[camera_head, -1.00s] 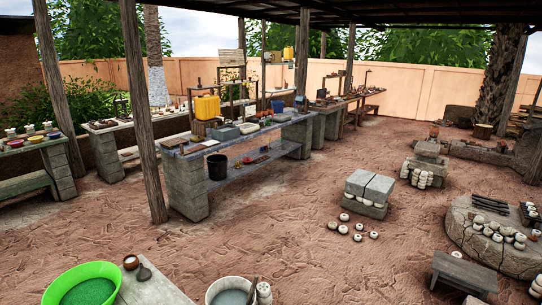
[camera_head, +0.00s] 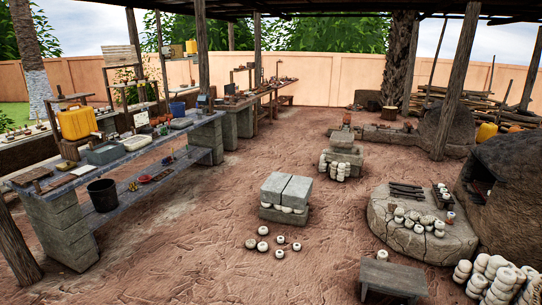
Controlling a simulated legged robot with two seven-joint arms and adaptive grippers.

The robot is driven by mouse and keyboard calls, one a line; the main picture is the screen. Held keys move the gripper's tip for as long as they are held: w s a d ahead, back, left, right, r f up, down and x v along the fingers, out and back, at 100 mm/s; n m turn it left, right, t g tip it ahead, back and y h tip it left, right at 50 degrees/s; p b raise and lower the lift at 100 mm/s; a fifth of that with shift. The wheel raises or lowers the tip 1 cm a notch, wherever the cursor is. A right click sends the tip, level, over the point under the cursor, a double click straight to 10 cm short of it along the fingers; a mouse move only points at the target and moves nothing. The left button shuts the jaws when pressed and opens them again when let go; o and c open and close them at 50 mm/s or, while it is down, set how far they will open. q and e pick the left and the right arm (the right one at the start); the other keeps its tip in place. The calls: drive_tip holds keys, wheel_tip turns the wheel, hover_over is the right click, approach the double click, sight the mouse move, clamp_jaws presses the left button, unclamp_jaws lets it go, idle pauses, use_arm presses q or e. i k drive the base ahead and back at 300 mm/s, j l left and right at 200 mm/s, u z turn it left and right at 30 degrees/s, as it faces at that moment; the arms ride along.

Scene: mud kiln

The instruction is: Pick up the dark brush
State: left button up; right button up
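I cannot make out the dark brush; the small items on the benches are too small to tell apart. A long workbench (camera_head: 48,188) on grey blocks stands at the left, with small tools, flat boards and trays on its top. Further benches (camera_head: 246,100) behind it also carry many small items. Several dark, stick-like pieces (camera_head: 406,190) lie on a round stone platform (camera_head: 395,229) at the right; I cannot tell what they are. Neither of my grippers is in view.
A black bucket (camera_head: 102,195) is on the workbench's lower shelf. A wooden post (camera_head: 14,245) stands at the left edge. Grey blocks (camera_head: 286,189), a low stool (camera_head: 393,276) and a mud kiln (camera_head: 510,180) stand to the right. Open dirt floor lies between.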

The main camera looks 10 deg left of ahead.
sight(155, 136)
drive_tip(key=i+u, duration=0.1)
drive_tip(key=i, duration=0.65)
drive_tip(key=i+u, duration=0.15)
drive_tip(key=i, duration=0.6)
drive_tip(key=i+l+u, duration=0.1)
drive_tip(key=i, duration=0.6)
drive_tip(key=i+j+u, duration=0.2)
drive_tip(key=i+u, duration=0.15)
drive_tip(key=i, duration=0.2)
drive_tip(key=i+u, duration=0.3)
drive_tip(key=i, duration=0.3)
drive_tip(key=i+u, duration=0.35)
drive_tip(key=i, duration=0.2)
drive_tip(key=i+l+u, duration=0.35)
drive_tip(key=i, duration=0.2)
